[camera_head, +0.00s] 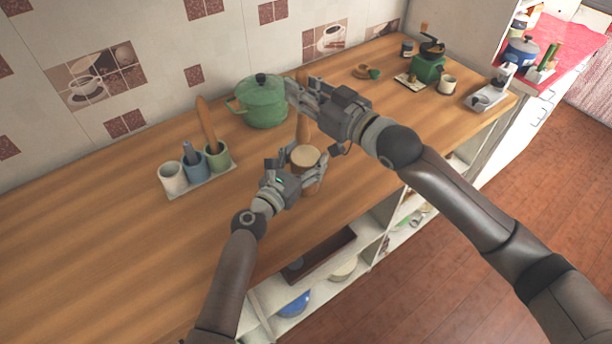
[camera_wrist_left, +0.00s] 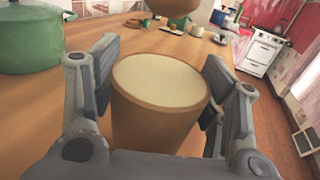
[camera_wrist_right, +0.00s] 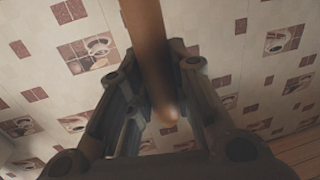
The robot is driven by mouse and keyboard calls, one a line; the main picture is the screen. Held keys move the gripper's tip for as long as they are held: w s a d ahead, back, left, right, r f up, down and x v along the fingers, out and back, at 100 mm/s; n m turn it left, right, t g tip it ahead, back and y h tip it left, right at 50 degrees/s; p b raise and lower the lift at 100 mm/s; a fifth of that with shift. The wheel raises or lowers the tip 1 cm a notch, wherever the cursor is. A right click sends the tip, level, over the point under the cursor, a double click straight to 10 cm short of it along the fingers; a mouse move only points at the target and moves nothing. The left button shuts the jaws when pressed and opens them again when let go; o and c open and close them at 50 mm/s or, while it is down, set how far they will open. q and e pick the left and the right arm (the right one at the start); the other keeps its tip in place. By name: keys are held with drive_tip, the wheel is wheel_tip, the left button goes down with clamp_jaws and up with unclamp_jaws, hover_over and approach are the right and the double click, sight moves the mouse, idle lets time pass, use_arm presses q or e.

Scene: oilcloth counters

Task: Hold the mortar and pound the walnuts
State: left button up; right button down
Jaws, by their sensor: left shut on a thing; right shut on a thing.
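The wooden mortar (camera_head: 306,157) stands upright on the wooden counter, with a pale round top. It fills the middle of the left wrist view (camera_wrist_left: 155,125). My left gripper (camera_head: 302,166) is shut around its sides, one finger on each side. The wooden pestle (camera_head: 303,128) is held upright by my right gripper (camera_head: 299,92), which is shut on its shaft. In the right wrist view the pestle (camera_wrist_right: 150,50) passes between the fingers. Its rounded lower end (camera_wrist_left: 170,5) hangs above the mortar, apart from it. I cannot make out separate walnuts on the pale surface.
A green lidded pot (camera_head: 262,103) stands behind the mortar. A tray (camera_head: 203,188) with three cups and utensils is to the left. A green grinder (camera_head: 428,66) and small cups are at the back right. The left counter is clear.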

use_arm(q)
drive_tip(key=o, duration=1.3)
drive_tip(key=shift+c, duration=0.2)
drive_tip(key=v, duration=1.2)
